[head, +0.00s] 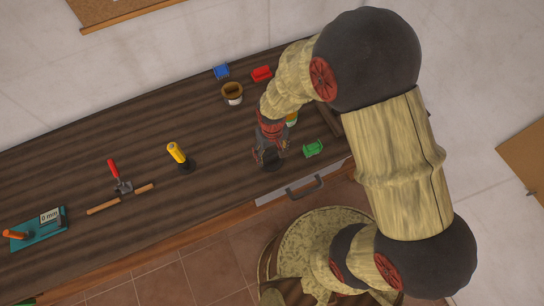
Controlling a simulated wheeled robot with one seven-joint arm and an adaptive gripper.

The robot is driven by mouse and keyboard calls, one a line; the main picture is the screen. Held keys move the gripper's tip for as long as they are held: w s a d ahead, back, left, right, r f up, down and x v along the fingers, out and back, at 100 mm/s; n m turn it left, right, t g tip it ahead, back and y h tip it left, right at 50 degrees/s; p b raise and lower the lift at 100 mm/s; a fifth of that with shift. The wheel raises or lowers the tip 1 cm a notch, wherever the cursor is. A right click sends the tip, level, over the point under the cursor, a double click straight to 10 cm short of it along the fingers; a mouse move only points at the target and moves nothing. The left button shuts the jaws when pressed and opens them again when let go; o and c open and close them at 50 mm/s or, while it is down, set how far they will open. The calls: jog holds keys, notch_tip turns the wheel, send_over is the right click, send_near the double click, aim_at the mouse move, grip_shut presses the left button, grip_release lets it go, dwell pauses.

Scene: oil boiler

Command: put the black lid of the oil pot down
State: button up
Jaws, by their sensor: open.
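My gripper (268,157) is low over the workbench near its front edge, fingers pointing down and open. A dark round shape (273,164) shows at and between the fingertips. It may be the black lid, lying on the bench, but it is small and partly covered by the fingers. A small brown and white pot (232,93) stands upright on the bench, behind and left of the gripper, with no lid visible on it. I cannot tell for sure that it is the oil pot. A yellowish container (292,119) is mostly hidden behind my arm.
The bench between is clear.

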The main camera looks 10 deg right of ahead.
notch_tip(320, 180, up, 8)
notch_tip(320, 180, up, 17)
jog(key=m+t, duration=0.1)
jog(key=t, duration=0.2)
send_over(272, 158)
jog(key=s+d, duration=0.1)
jog(key=d, duration=0.5)
jog(key=s+d+r+m+t, duration=0.2)
jog(key=s+d+r, duration=0.3)
jog(key=s+r, duration=0.5)
notch_tip(272, 158, up, 2)
jog(key=shift+s+d+r+t, duration=0.1)
jog(key=shift+s+d+t, duration=0.2)
jog(key=shift+s+d, duration=0.1)
notch_tip(272, 158, down, 14)
jog(key=b, duration=1.4)
jog(key=shift+f, duration=0.2)
